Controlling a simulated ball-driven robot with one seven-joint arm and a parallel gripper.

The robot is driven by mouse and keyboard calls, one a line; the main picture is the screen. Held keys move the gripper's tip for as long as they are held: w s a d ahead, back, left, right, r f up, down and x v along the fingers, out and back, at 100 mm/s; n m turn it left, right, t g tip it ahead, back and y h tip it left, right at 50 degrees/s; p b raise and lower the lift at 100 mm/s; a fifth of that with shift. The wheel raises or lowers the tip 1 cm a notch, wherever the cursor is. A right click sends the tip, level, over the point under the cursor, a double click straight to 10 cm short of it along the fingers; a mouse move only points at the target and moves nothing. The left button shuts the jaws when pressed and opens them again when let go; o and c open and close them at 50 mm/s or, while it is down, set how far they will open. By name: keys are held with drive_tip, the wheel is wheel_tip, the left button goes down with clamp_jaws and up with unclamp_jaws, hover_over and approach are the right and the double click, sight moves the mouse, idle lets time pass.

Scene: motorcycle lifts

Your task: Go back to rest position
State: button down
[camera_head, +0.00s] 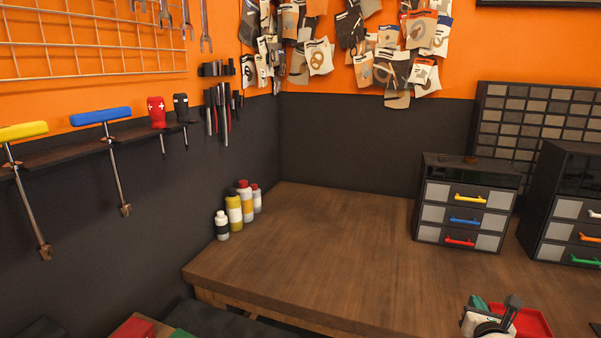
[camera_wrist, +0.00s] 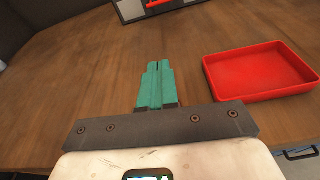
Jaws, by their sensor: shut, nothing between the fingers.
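My gripper (camera_wrist: 158,66) shows in the wrist view with its two green fingers together and nothing between them. The fingers point forward over the brown wooden workbench (camera_wrist: 80,60). In the head view my gripper (camera_head: 475,302) is at the bottom right, over the front part of the workbench (camera_head: 310,250), and its white body partly hides it. How high the fingertips are above the wood I cannot tell.
A red tray (camera_wrist: 262,75) lies right of my gripper, empty where visible. Drawer cabinets (camera_head: 430,215) (camera_head: 545,225) stand at the back right. Several bottles (camera_head: 234,210) stand by the left wall. Tools such as a blue-handled one (camera_head: 100,116) hang there. The middle of the bench is clear.

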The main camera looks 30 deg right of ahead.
drive_tip(key=shift+w+a+f+m, duration=0.2)
drive_tip(key=shift+w+a+m, duration=0.05)
drive_tip(key=shift+a+m, duration=0.1)
drive_tip(key=a+f+m+g+y, duration=0.1)
drive_tip(key=a+f+m+y, duration=0.15)
drive_tip(key=a+m, duration=0.55)
drive_tip(key=s+a+f+m+g+y, duration=0.15)
drive_tip(key=a+m+y, duration=0.25)
drive_tip(key=a, duration=0.7)
drive_tip(key=a+f+m+y, duration=0.3)
drive_tip(key=a+m, duration=0.3)
drive_tip(key=a, duration=0.4)
drive_tip(key=s+a+m+g+y, duration=0.2)
drive_tip(key=s+a+m+g, duration=0.1)
drive_tip(key=s+a+m, duration=0.5)
drive_tip(key=s+d+f+g, duration=0.1)
drive_tip(key=s+f+g, duration=0.2)
drive_tip(key=s+f, duration=0.3)
drive_tip(key=s, duration=0.3)
drive_tip(key=shift+s+f+n+g, duration=0.15)
drive_tip(key=shift+s+n+g, duration=0.15)
drive_tip(key=shift+n+g, duration=0.05)
drive_tip(key=c, duration=1.8)
unclamp_jaws()
